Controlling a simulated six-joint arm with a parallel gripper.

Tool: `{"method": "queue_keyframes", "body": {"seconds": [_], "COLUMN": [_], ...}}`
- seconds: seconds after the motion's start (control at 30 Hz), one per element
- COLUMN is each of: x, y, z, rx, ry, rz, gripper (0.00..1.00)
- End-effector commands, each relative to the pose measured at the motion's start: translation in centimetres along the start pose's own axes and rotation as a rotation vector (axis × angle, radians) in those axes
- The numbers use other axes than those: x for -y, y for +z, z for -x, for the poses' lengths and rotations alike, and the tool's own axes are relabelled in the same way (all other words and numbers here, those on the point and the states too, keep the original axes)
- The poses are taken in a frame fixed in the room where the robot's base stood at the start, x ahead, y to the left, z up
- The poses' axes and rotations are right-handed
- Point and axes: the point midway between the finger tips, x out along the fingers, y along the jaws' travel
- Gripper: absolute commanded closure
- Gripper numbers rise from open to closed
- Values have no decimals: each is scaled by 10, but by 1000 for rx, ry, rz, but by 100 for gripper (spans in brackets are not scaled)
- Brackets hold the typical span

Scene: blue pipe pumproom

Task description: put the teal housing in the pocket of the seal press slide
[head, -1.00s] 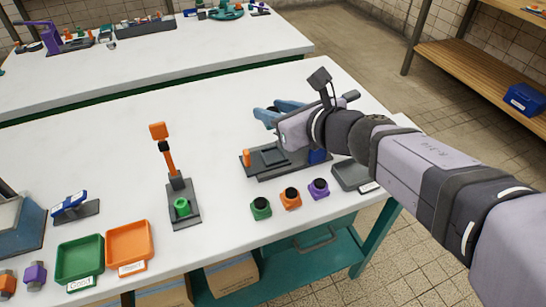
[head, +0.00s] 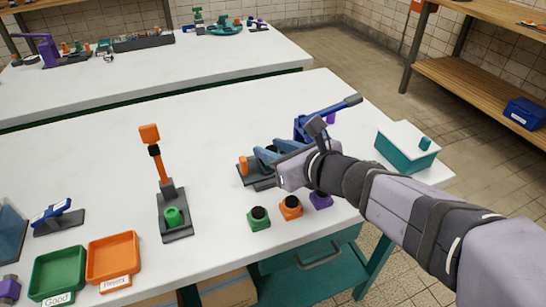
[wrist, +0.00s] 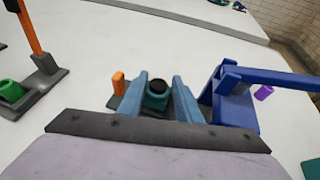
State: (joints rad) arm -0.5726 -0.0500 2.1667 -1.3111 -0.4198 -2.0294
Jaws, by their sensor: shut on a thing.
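The teal housing (wrist: 157,98), a block with a black round top, is between my gripper's two blue-grey fingers (wrist: 158,95) in the wrist view. The fingers are shut on it. In the head view my gripper (head: 268,155) is over the dark slide of the seal press (head: 258,182) and hides the housing. An orange post (wrist: 118,83) stands at the slide's left end. The press's blue frame and lever (wrist: 236,100) are just right of my fingers. The pocket is hidden, and I cannot tell whether the housing touches it.
Green (head: 259,218), orange (head: 291,207) and purple (head: 321,200) housings stand in front of the press. An orange-levered fixture (head: 176,220) is to the left, with green (head: 59,271) and orange (head: 112,258) trays. A white-and-teal box (head: 408,147) is to the right.

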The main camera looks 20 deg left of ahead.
Motion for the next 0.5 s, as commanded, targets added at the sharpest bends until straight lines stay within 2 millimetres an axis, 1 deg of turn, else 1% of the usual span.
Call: {"method": "queue_keyframes", "body": {"seconds": [0.03,0.1,0.37,0.5], "x": [0,0,0,0], "y": [-6,-8,-7,-10], "z": [-3,-4,-3,-5], "rx": [2,2,2,2], "ry": [0,0,0,0], "rz": [-2,0,0,0], "gripper": [99,99,99,99]}}
